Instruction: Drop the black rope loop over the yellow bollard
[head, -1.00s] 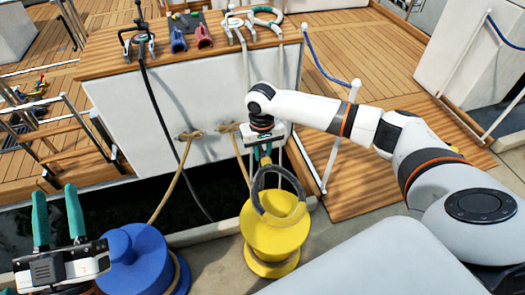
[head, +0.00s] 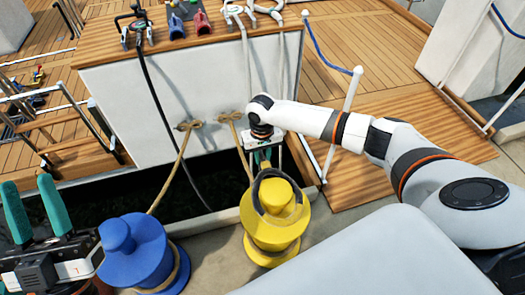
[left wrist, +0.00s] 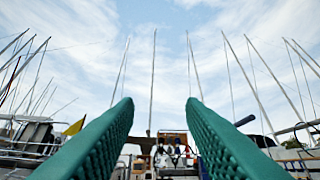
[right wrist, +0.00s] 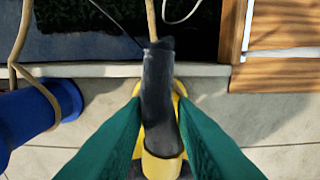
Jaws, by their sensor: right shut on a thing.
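The black rope loop (head: 263,200) hangs from my right gripper (head: 264,160) at the top of the yellow bollard (head: 270,245) in the head view. Its dark arc shows against the bollard's yellow head; I cannot tell whether it is around the head or only in front of it. In the right wrist view, the black rope (right wrist: 160,100) is between the teal fingers, with the yellow bollard (right wrist: 162,168) behind and below it. My right gripper is shut on the loop. My left gripper (head: 28,182) is open and empty at the left edge, pointing up.
A blue bollard (head: 140,255) with tan rope around it stands left of the yellow one. Behind are dark water (head: 110,205) and a white cockpit wall (head: 175,95) with rope fastenings. A white post (head: 345,115) with blue rope stands to the right. Bare dock lies between the bollards.

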